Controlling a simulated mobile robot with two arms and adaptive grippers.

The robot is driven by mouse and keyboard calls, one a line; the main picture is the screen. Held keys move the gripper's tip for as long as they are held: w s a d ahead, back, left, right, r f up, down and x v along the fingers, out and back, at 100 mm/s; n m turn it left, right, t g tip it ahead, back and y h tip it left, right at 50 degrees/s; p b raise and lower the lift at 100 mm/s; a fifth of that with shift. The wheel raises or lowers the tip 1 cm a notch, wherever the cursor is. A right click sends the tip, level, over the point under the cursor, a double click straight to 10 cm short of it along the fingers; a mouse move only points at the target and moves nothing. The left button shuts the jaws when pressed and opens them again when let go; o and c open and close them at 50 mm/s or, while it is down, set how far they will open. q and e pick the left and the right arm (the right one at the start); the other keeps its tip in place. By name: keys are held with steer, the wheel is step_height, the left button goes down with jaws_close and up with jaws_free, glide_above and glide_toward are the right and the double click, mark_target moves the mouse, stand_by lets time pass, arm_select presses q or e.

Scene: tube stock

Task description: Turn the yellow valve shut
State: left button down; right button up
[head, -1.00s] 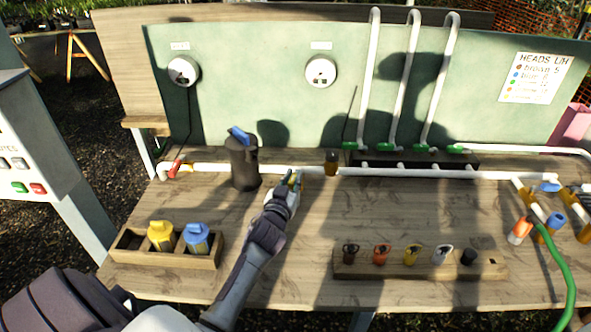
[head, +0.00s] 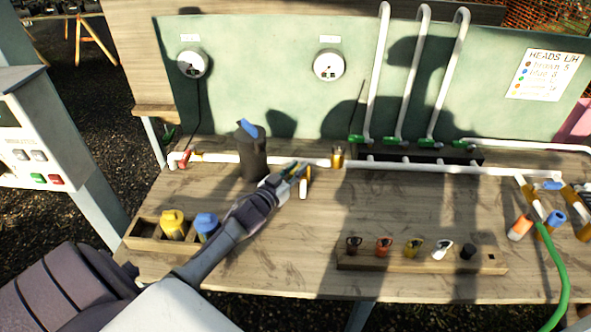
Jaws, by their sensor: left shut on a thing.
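The white pipe (head: 400,167) runs across the back of the bench. The yellow valve (head: 307,176) sits on it right of the dark canister, with a short white outlet (head: 303,188) pointing to the front. My left gripper (head: 297,170) reaches in from the lower left and is shut at the valve, on its yellow handle. The fingers cover part of the valve, so the exact angle of the handle is hard to tell. My right gripper is not in view.
A dark canister with a blue top (head: 252,152) stands close left of my gripper. A red valve (head: 184,160) is at the pipe's left end. A wooden box (head: 146,236) holds yellow and blue bottles. A wooden rack (head: 400,262) with several heads stands front right. Bare bench lies between.

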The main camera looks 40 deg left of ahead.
arm_select(q)
steer(key=c, duration=1.1)
jaws_free()
steer(key=shift+r, duration=0.1)
steer(key=shift+c, duration=0.2)
steer(key=shift+o, duration=0.3)
steer(key=shift+s, duration=0.4)
steer(key=s, duration=1.1)
steer(key=shift+d, duration=0.1)
